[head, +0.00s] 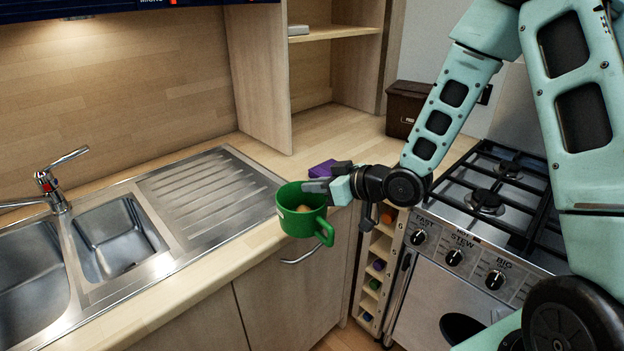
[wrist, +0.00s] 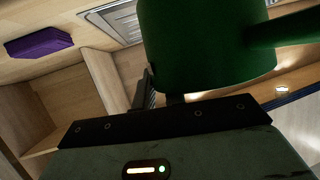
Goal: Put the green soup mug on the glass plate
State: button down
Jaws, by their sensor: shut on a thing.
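The green soup mug (head: 300,222) is upright in the head view, in front of the counter edge by the drainer, with something brownish inside. Its handle points to the lower right. My gripper (head: 322,189) is shut on the mug's rim at the right side. In the wrist view the mug (wrist: 205,45) fills the upper right, with a dark finger of my gripper (wrist: 160,92) against it. No glass plate can be made out in either view.
A purple box (head: 323,169) lies on the counter behind my gripper. The sink (head: 118,238) and ridged drainer (head: 212,190) are to the left. The range cooker (head: 470,235) is to the right. A brown box (head: 404,108) stands at the back. The counter behind the purple box is clear.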

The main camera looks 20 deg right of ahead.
jog(key=d+f+m+t+h, duration=0.1)
jog(key=d+f+m+h, duration=0.2)
jog(key=f, duration=0.5)
jog(key=d+f+m+t+h, duration=0.1)
jog(key=d+f+m+h, duration=0.3)
jog(key=d+f+h, duration=0.1)
notch_tip(320, 180, down, 3)
jog(key=shift+s+d+r, duration=0.15)
jog(key=shift+s+d, duration=0.2)
jog(key=shift+d, duration=0.45)
jog(key=shift+s, duration=0.15)
